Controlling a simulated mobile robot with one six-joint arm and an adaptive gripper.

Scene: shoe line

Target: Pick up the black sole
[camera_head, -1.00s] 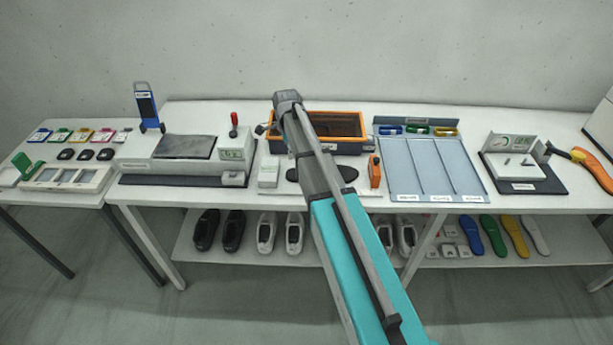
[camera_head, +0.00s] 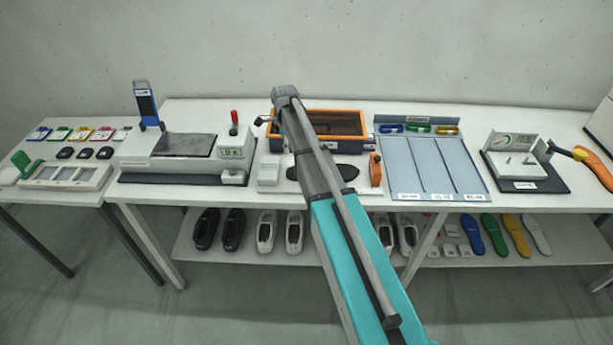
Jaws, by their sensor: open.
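The black sole (camera_head: 347,172) lies flat on the middle of the white table, in front of the orange-rimmed box. My arm crosses in front of it and hides its middle; its two ends show on either side of the arm. My arm rises from the bottom right to an elbow above the table's back part.
The orange-rimmed box (camera_head: 345,115) stands behind the sole. A small white box (camera_head: 269,171) is left of it and an orange device (camera_head: 375,170) right. A grey-blue divided tray (camera_head: 430,165) lies further right. Shoes and coloured soles fill the lower shelf.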

